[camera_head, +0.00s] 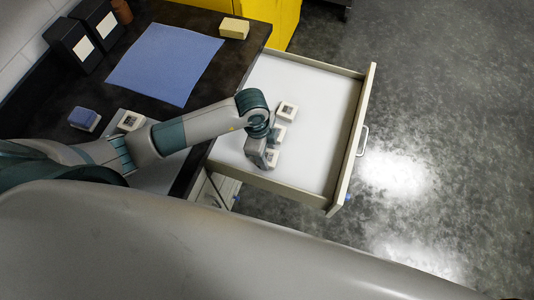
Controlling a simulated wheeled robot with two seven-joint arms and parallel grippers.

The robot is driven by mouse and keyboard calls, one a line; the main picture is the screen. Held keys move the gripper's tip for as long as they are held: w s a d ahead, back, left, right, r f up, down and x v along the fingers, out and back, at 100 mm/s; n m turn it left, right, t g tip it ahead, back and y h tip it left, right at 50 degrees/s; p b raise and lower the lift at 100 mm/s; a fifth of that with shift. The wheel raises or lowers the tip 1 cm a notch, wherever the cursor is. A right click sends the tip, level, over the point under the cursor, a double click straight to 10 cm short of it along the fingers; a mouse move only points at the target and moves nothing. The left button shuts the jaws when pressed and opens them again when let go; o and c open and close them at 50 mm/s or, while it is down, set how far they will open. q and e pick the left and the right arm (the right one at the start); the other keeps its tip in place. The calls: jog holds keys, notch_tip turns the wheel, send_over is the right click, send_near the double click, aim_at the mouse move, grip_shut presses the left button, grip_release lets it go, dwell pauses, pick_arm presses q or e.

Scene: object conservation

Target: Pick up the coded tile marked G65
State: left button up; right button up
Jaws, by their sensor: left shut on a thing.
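My left arm reaches from the left over an open drawer (318,95). My left gripper (270,158) is low inside the drawer and is shut on a small white tile (273,157). Two more white tiles with dark markings lie in the drawer: an upper tile (287,110) and a middle tile (278,133) close beside the gripper, partly covered by it. The markings are too small to read, so I cannot tell which tile is G65. My right gripper is not in view.
On the dark counter (235,65) lie a blue cloth (165,62), a cream block (234,28), a blue-topped block (84,118) and another white tile (131,121). Black boxes (72,43) stand at the back left. The drawer's right side is empty.

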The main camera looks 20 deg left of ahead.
aim_at(267, 157)
pick_arm(q)
jog(key=shift+r+p, duration=0.8)
jog(key=shift+r, duration=0.05)
notch_tip(267, 157, up, 3)
jog(key=p, duration=0.3)
jog(key=w+d+r+p, duration=0.2)
jog(key=d+r+p, duration=0.3)
jog(key=d, duration=0.6)
jog(key=shift+d+r, duration=0.3)
jog(key=shift+r, duration=0.3)
